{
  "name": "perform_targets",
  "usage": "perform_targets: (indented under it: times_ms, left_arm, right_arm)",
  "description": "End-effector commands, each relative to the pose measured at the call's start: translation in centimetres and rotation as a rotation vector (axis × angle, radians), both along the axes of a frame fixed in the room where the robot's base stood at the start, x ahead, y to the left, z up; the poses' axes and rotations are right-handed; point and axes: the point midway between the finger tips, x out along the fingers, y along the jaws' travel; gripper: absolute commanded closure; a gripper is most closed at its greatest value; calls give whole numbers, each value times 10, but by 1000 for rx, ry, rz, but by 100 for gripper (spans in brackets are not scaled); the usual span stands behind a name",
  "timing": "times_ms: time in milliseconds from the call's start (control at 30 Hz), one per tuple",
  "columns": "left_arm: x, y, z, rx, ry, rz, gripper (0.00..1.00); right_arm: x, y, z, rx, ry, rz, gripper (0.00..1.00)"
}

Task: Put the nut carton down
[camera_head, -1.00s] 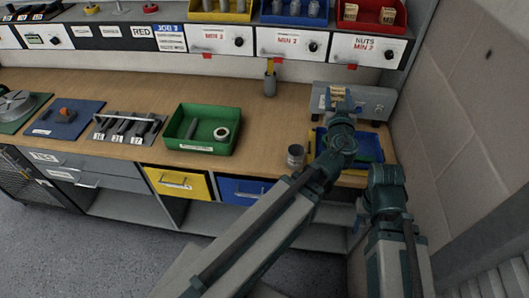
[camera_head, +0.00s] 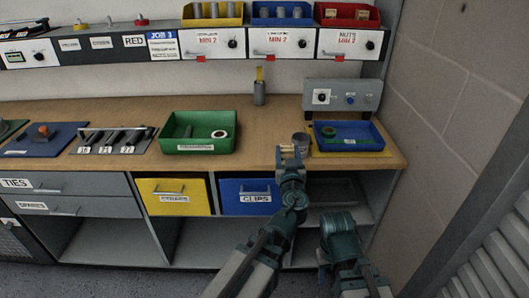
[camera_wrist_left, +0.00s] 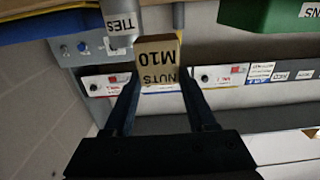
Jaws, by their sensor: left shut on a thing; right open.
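The nut carton (camera_wrist_left: 157,62), a small brown box marked NUTS M10, is gripped between the fingers of my left gripper (camera_wrist_left: 157,88). In the head view the carton (camera_head: 285,151) is at the tip of my left gripper (camera_head: 290,160), by the bench's front edge, left of a grey tin. I cannot tell its exact height. My right gripper (camera_head: 338,222) is low, in front of the open shelf below the bench. Its fingers are hard to make out. A red bin (camera_head: 347,23) on the shelf above the NUTS label holds similar cartons.
The grey tin (camera_head: 301,142), marked TIES in the wrist view, stands close to the carton. A blue tray (camera_head: 372,146) on a yellow mat (camera_head: 327,154) lies to its right. A green bin (camera_head: 180,146) stands left. Bare bench top (camera_head: 262,128) lies between bin and tin.

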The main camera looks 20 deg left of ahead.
Motion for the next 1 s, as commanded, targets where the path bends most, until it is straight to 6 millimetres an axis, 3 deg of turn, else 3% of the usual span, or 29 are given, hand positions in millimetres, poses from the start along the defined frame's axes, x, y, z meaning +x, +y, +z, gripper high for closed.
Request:
perform_targets:
  times_ms: [167,500,700,1000]
  left_arm:
    - [18,8,-1,0,0,2,100]
    - [96,49,-9,0,0,4,100]
    - [130,68,-13,0,0,2,100]
    - [142,76,-14,0,0,0,100]
  right_arm:
    - [0,0,-1,0,0,0,50]
    - [0,0,-9,0,0,0,50]
    - [0,0,-13,0,0,0,50]
    - [0,0,-14,0,0,0,50]
